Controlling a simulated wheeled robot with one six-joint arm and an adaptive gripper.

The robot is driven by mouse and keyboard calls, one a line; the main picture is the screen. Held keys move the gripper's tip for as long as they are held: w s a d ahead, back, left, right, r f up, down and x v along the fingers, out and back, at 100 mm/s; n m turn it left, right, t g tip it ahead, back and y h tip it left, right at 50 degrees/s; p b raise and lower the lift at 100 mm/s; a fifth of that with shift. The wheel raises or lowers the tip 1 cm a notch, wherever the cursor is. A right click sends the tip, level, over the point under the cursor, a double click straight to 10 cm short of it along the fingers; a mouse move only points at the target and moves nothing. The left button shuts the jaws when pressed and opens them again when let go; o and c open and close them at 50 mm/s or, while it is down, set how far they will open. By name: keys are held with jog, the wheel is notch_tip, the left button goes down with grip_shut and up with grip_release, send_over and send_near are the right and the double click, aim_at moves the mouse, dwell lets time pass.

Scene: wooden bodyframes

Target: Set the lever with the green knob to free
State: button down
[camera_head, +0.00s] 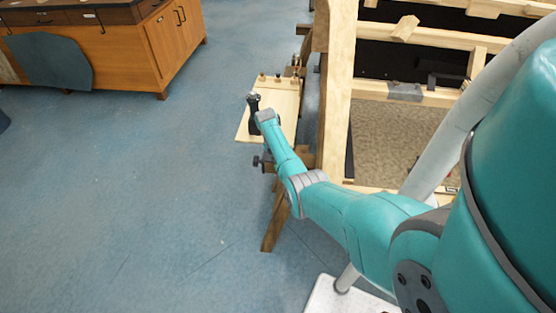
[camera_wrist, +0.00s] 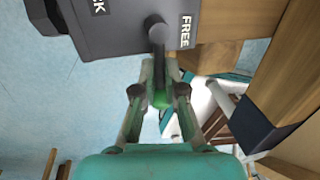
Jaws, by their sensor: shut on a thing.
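In the wrist view, a dark grey lever box (camera_wrist: 115,35) carries a white label reading FREE on its right side and a partly cut-off label ending in K at the left. The dark lever (camera_wrist: 157,45) runs from its round pivot down the picture, just left of FREE. Its green knob (camera_wrist: 181,92) sits between the fingers of my gripper (camera_wrist: 160,72). My gripper is shut on the lever at the knob; the fingers partly hide it. In the head view, my arm reaches to the left side of the wooden frame, and the lever and knob cannot be made out.
The large wooden frame (camera_head: 336,90) stands at centre right, beside my arm. A pale board (camera_head: 285,100) lies at its left side. A wooden cabinet (camera_head: 110,60) stands at the upper left. The blue floor between is clear.

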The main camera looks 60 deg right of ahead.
jog(key=c, duration=1.2)
grip_release()
jog(key=shift+r, duration=0.15)
jog(key=r, duration=0.4)
jog(key=w+r, duration=0.1)
jog(key=r, duration=0.2)
jog(key=w+r, duration=0.1)
jog(key=r, duration=0.3)
jog(key=shift+w+a+r, duration=0.1)
jog(key=shift+a+r, duration=0.2)
jog(key=shift+a, duration=0.05)
jog(key=shift+f, duration=0.15)
